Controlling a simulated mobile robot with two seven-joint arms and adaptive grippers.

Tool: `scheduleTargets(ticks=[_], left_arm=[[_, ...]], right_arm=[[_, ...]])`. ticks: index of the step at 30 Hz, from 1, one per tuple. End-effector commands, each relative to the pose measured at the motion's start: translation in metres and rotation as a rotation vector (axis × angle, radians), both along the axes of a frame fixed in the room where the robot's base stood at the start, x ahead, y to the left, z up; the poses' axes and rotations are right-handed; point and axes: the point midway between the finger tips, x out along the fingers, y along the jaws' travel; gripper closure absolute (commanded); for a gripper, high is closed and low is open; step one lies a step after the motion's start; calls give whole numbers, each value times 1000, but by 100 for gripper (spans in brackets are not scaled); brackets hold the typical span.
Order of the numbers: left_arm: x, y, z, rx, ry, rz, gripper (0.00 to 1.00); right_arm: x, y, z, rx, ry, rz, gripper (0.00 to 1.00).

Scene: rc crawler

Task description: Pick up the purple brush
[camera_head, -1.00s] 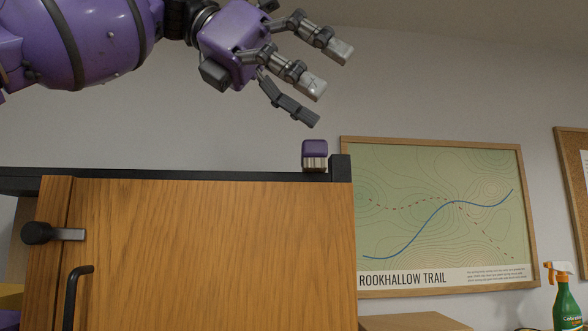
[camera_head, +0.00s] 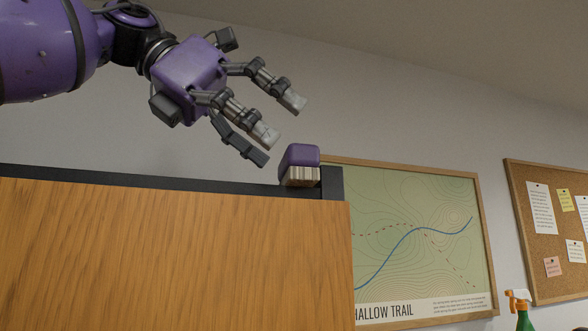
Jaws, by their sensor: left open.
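The purple brush (camera_head: 299,157) sits on the dark top edge of a wooden cabinet, near its right corner. Its purple back faces up and its pale bristles face down. My left gripper (camera_head: 277,120) is open and empty, above and to the left of the brush. Its fingers point down and to the right, and the lowest dark finger is nearest the brush, with a gap between them in the picture. My right gripper does not show.
The cabinet's wooden door (camera_head: 170,255) fills the lower left, under its dark top rim (camera_head: 130,181). A trail map (camera_head: 425,255) and a cork board (camera_head: 560,215) hang on the wall. A spray bottle (camera_head: 522,308) stands at the lower right. The air above the brush is clear.

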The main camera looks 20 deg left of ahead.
Motion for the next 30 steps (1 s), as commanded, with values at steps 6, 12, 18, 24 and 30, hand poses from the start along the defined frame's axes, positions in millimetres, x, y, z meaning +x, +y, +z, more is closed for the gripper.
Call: scheduleTargets(ticks=[6, 12, 18, 24, 30], left_arm=[[9, -19, -17, 2, -2, 1, 6], [21, -32, -30, 0, -1, -1, 6], [23, -33, -31, -1, 0, 1, 6], [23, -33, -31, -1, 0, 1, 30], [23, -33, -31, -1, 0, 1, 56]], right_arm=[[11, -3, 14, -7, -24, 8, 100], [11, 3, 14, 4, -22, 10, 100], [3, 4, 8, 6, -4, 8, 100], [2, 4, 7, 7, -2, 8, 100], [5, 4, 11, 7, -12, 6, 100]])
